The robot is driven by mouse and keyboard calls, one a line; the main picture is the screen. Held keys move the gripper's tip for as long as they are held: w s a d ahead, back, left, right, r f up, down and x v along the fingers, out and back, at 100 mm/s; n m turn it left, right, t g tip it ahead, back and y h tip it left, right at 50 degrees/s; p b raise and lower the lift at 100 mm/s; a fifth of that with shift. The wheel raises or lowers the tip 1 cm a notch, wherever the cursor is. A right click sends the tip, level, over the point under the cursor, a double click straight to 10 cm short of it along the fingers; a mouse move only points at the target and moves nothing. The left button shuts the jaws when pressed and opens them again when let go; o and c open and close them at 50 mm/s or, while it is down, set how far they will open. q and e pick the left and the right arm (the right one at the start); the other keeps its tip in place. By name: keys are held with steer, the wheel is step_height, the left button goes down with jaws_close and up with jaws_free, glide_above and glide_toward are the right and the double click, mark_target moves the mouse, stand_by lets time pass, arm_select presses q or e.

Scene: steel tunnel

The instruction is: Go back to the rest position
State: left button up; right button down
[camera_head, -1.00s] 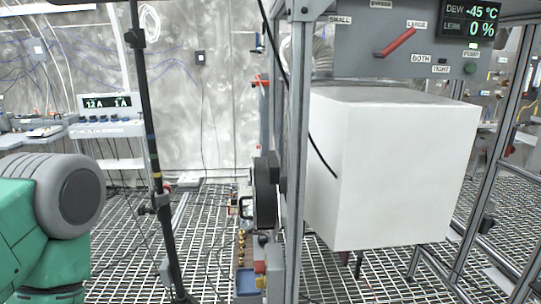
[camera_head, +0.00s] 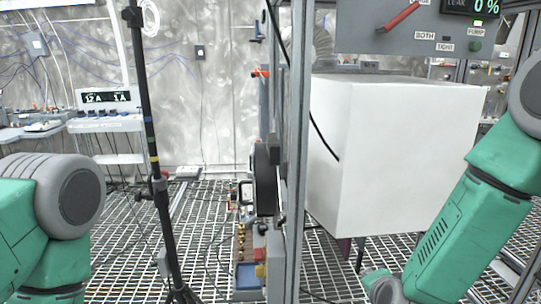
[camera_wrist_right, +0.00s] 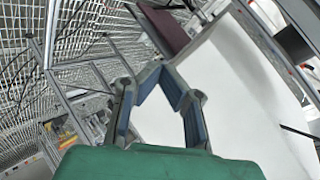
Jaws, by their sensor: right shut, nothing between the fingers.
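My right arm, green with grey joints, comes in from the right in the head view, in front of the white box (camera_head: 410,160). Its gripper does not show there. In the right wrist view my right gripper (camera_wrist_right: 161,70) is shut and empty. Its blue-padded fingers meet at the tips in a diamond shape, with the white box (camera_wrist_right: 245,100) behind them. My left arm shows at the left edge of the head view, with its green links and grey joint. My left gripper is out of view.
A grey metal post (camera_head: 298,180) stands left of the white box. A black pole stand (camera_head: 150,150) is further left. A control panel (camera_head: 440,30) with a red handle (camera_head: 399,17) hangs above the box. A trolley with a display (camera_head: 106,98) stands behind. The floor is metal grating (camera_head: 120,245).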

steer(key=s+d+f+n+g+y+b, duration=0.15)
steer(key=s+f+n+g, duration=0.45)
steer(key=s+f, duration=0.9)
steer(key=s+d+f+n+g, duration=0.2)
steer(key=s+n, duration=0.1)
steer(key=s, duration=0.6)
steer(key=s+d+f+n+g, duration=0.2)
steer(key=s+n, duration=0.2)
steer(key=s, duration=0.6)
steer(key=shift+s+f+n+b, duration=0.15)
steer(key=shift+f+n+b, duration=0.15)
steer(key=shift+f+b, duration=0.15)
